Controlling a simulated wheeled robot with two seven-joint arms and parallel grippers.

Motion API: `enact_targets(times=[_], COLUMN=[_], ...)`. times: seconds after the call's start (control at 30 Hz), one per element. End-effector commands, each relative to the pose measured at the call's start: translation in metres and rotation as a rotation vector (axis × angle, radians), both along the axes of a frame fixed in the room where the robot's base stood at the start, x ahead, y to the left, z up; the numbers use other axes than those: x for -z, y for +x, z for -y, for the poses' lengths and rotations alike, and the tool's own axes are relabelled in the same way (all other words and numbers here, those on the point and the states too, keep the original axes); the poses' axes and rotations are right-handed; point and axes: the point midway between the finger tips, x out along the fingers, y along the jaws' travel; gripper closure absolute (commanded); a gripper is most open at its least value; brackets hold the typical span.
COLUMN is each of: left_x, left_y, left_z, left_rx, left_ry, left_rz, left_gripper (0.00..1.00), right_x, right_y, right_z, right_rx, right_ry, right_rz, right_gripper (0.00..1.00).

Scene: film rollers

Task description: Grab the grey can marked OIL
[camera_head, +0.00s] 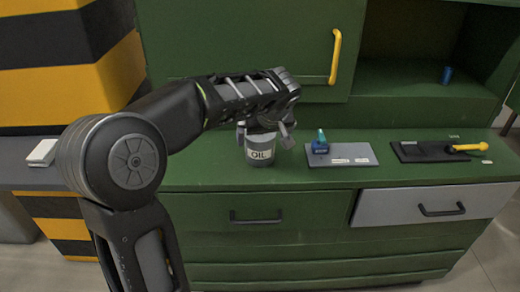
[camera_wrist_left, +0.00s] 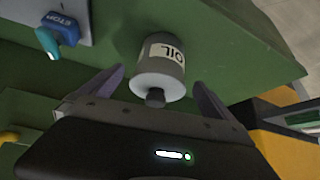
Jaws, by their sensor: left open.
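The grey can marked OIL (camera_head: 260,149) stands upright on the green counter, with a pale label facing the head camera. My left gripper (camera_head: 266,134) is above the can, its fingers pointing down on either side of the can's top. In the left wrist view, the can (camera_wrist_left: 161,68) lies between the two spread fingers of the left gripper (camera_wrist_left: 158,88), with its dark cap towards the palm. The gripper is open, and a gap shows on both sides of the can in that view. My right gripper is in neither view.
Farther right, a yellow-handled tool (camera_head: 468,147) lies on a black mat (camera_head: 420,153). A green cabinet door (camera_head: 250,40) rises behind the arm. A blue cup (camera_head: 447,75) sits in the open recess.

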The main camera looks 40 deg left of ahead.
Motion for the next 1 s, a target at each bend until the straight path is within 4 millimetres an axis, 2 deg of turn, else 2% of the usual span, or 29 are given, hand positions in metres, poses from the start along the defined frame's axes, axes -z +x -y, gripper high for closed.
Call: enact_targets(times=[0.17,0.5,1.0], left_x=[0.007,0.044,0.045], left_y=[0.002,0.016,0.017], left_z=[-0.003,-0.019,-0.019], left_rx=[-0.001,-0.001,0.000], left_ry=[0.000,0.000,0.000], left_rz=[-0.002,-0.001,0.000], left_gripper=[0.00,0.00,0.00], right_x=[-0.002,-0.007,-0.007], right_y=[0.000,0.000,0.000], right_z=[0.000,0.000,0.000], right_rx=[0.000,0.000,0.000], right_ry=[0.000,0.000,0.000], right_rz=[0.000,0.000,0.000], right_gripper=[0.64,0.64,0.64])
